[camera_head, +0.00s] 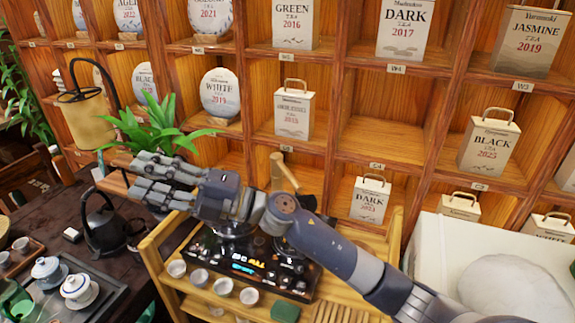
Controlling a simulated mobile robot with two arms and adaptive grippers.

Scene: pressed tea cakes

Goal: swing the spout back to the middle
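My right arm comes in from the lower right, and its grey gripper (140,180) points left above the tea stand. Its fingers are spread and open, with nothing seen between them. A pale wooden piece, which looks like the spout (285,172), stands behind my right forearm with a small knob at its top. Its lower end is hidden by the arm, so I cannot tell exactly which way it points. The gripper is to the left of it and apart from it. My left gripper is not in view.
A dark kettle (103,225) and lidded bowls are at left. A green plant (158,128) is just behind the gripper. Shelves (380,140) of tea packages fill the back.

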